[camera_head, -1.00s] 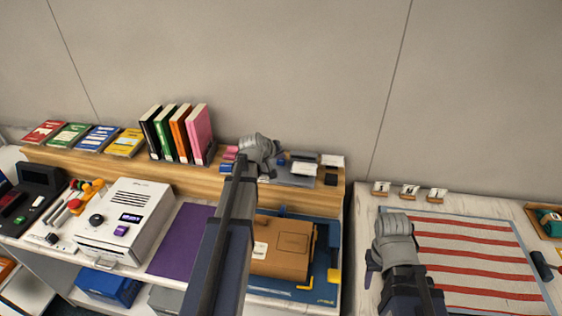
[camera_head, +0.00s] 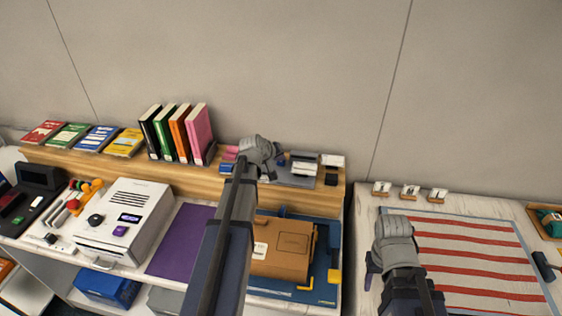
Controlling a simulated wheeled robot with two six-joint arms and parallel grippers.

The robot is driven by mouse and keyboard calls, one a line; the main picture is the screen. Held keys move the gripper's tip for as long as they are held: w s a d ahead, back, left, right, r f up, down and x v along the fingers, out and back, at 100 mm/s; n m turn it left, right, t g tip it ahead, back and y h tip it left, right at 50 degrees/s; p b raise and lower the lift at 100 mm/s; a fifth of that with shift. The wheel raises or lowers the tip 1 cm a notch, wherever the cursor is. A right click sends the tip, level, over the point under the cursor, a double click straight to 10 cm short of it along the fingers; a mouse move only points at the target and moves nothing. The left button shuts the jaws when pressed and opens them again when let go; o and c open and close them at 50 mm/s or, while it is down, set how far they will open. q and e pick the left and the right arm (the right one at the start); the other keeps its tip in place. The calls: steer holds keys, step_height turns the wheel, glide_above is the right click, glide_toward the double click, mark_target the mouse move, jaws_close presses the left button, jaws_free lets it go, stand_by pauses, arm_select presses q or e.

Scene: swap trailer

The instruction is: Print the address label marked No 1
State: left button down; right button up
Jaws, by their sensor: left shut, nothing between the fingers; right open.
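My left gripper (camera_head: 258,150) is over the wooden shelf in the middle, shut and empty, beside a grey device (camera_head: 292,178) with white and dark parts. The gripper partly hides what lies there. A white box machine (camera_head: 125,225) with a black knob, a small dark display (camera_head: 130,217) and a purple button (camera_head: 119,231) stands on the left counter. I cannot tell which device prints labels, and no No 1 mark is legible. My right gripper (camera_head: 393,232) is open and empty at the left edge of a red-and-white striped mat (camera_head: 470,262).
Upright books (camera_head: 178,134) and flat coloured booklets (camera_head: 97,138) line the wooden shelf (camera_head: 195,177). A brown case (camera_head: 282,246) lies on a blue mat below. Small white cards (camera_head: 410,190) stand on the right table. A purple mat (camera_head: 181,240) is clear.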

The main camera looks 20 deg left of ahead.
mark_target(280, 164)
arm_select(q)
steer(key=shift+r+p, duration=0.85)
steer(key=shift+r, duration=0.05)
step_height(280, 164, up, 5)
steer(key=p, duration=0.5)
stand_by(0.6)
